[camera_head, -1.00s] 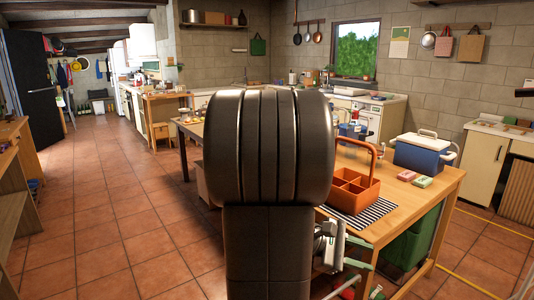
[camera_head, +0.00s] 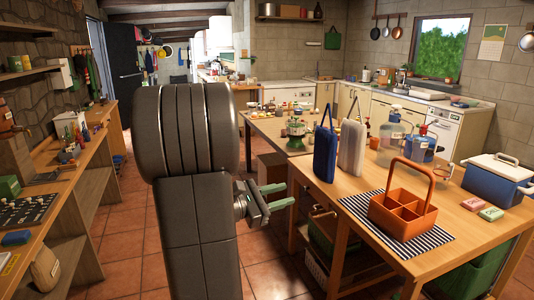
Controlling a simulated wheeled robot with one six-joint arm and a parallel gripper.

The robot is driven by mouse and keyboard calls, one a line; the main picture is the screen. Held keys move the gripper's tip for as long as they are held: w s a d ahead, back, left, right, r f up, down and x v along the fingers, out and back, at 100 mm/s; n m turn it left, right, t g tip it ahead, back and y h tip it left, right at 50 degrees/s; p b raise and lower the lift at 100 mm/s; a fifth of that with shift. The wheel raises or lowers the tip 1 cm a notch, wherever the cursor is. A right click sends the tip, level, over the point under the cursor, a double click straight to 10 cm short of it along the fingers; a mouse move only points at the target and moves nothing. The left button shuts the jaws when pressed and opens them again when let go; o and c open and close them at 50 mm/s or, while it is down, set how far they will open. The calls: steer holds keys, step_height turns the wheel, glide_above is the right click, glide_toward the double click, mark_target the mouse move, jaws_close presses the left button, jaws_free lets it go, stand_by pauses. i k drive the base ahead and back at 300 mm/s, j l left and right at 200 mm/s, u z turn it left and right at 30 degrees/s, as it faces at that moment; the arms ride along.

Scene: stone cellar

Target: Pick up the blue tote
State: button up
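The blue tote (camera_head: 325,153) is a slim upright bag with a thin handle loop on top. It stands on the wooden table (camera_head: 322,188), close beside a similar light grey tote (camera_head: 350,149) on its right. My gripper (camera_head: 278,196) has green fingers that are spread apart with nothing between them. In the picture it is left of and below the blue tote, in front of the table's left end and apart from the tote. My dark arm fills the centre left and hides part of the floor and the room behind.
An orange caddy (camera_head: 403,216) stands on a striped mat (camera_head: 366,227) right of the totes. A blue cooler (camera_head: 493,184) and clear containers (camera_head: 391,140) share the table. A workbench (camera_head: 72,184) lines the left wall. Tiled floor (camera_head: 128,240) is free between bench and table.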

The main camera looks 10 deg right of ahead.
mark_target(325, 145)
steer(key=u, duration=3.75)
steer(key=k+l+u, duration=0.15)
steer(key=u, duration=0.25)
steer(key=k+l+u, duration=0.15)
steer(key=u, duration=0.3)
steer(key=k+l+u, duration=0.1)
steer(key=u, duration=0.3)
steer(key=k+u, duration=0.3)
steer(key=u, duration=0.15)
steer(key=k+l+z, duration=0.1)
steer(key=k, duration=0.75)
steer(key=k+j+z, duration=0.1)
steer(key=z, duration=0.35)
steer(key=k+z, duration=0.3)
steer(key=z, duration=0.15)
steer(key=k+z, duration=0.25)
steer(key=z, duration=0.2)
steer(key=k+l+z, duration=0.15)
steer(key=z, duration=3.7)
